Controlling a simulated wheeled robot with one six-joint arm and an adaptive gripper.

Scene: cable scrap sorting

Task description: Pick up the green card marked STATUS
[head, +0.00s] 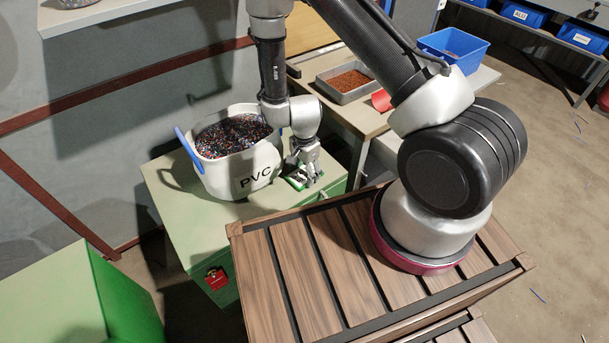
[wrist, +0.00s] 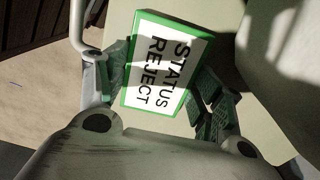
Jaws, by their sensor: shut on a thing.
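The green card (wrist: 160,65) has a green edge and a white face that reads STATUS REJECT. In the wrist view it lies between the green-padded fingers of my gripper (wrist: 166,92), which are shut on its two sides. In the head view, my gripper (head: 305,176) points down at the top of the green cabinet (head: 205,222), just right of the PVC bin. Only a little of the card (head: 294,183) shows there, the rest hidden by the fingers. I cannot tell whether it touches the cabinet top.
The white PVC bin (head: 222,178), full of coloured granules and with a blue handle, stands close left of my gripper. A red padlock (head: 216,278) hangs on the cabinet front. Behind are a grey tray (head: 346,94) of reddish granules and a blue bin (head: 452,48).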

